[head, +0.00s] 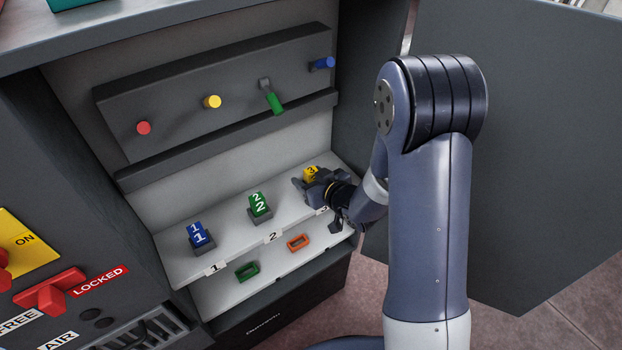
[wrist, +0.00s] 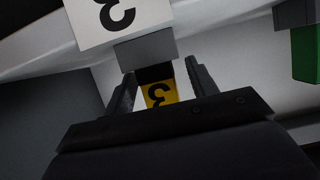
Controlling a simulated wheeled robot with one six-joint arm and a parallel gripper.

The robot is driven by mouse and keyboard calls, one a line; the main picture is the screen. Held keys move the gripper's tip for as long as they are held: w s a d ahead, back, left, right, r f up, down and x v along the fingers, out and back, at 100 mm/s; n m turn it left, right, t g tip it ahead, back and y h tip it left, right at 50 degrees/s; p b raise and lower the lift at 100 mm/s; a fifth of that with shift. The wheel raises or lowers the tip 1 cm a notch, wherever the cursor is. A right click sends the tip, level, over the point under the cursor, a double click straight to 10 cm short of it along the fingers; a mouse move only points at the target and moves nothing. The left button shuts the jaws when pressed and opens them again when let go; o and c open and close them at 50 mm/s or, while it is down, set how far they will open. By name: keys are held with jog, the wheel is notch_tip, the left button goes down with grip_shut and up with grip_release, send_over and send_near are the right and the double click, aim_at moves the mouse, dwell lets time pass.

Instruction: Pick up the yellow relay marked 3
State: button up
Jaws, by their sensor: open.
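The yellow relay marked 3 (head: 311,173) stands at the right end of the white shelf, partly hidden behind my gripper in the head view. In the wrist view the yellow relay (wrist: 160,94) shows its black 3 between the two fingers. My gripper (head: 308,184) is at the relay with its fingers apart. In the wrist view my gripper (wrist: 158,88) has one finger on each side of the relay, and I cannot tell whether either touches it. A grey block (wrist: 147,49) and a white label with a 3 (wrist: 112,18) show in front of the relay.
A green relay marked 2 (head: 259,204) and a blue relay marked 1 (head: 198,235) stand in grey sockets on the shelf (head: 230,238). Green (head: 247,271) and orange (head: 299,242) frames lie on the lower ledge. A panel (head: 215,95) with coloured pegs and levers is above. An open door (head: 540,130) stands right.

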jog(key=shift+x, duration=0.8)
jog(key=shift+c, duration=0.3)
jog(key=c, duration=1)
